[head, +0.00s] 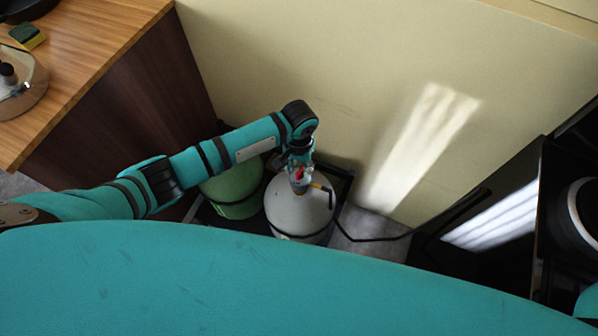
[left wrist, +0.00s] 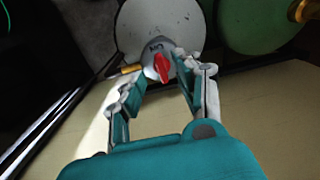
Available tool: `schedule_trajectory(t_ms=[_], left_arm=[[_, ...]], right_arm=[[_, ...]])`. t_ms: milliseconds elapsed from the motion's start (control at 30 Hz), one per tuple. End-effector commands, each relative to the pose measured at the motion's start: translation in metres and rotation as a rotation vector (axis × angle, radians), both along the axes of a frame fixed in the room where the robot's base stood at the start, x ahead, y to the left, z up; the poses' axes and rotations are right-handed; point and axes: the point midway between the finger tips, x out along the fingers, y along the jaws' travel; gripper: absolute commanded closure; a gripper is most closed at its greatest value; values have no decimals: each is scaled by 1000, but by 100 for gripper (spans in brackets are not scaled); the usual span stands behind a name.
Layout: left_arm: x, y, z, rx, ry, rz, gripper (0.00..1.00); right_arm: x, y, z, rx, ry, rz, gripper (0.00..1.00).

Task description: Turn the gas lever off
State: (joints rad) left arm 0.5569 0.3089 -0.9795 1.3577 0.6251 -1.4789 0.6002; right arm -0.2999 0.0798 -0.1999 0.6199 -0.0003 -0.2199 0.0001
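The red gas lever (left wrist: 162,67) sits on a valve on top of the white gas cylinder (left wrist: 150,25). A small label with lettering, perhaps "ON", shows beside the lever in the left wrist view. My left gripper (left wrist: 158,76) is open, its two fingers apart on either side of the lever; I cannot tell whether either finger touches it. In the head view, the left gripper (head: 299,176) points down over the white cylinder (head: 300,215), with a bit of the red lever (head: 299,174) showing at the fingers. My right gripper is not in view.
A brass fitting (left wrist: 131,69) with a black hose (head: 375,239) leads off to the right in the head view. A green cylinder (head: 232,190) stands left of the white one. A wooden counter (head: 95,45), a pale wall (head: 330,70) and a black appliance (head: 485,215) surround the spot.

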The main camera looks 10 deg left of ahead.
Motion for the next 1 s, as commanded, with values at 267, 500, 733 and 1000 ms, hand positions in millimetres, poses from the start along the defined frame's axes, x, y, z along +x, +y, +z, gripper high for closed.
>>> schedule_trajectory(t_ms=[267, 500, 733, 1000], left_arm=[[0, 0, -34, 0, 0, 0, 66], [0, 0, -38, 0, -1, -1, 66], [0, 0, -38, 0, -1, -1, 82], [0, 0, -37, 0, -1, -1, 100]], right_arm=[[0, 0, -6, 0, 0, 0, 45], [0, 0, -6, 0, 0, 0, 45], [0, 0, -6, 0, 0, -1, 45], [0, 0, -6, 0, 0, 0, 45]])
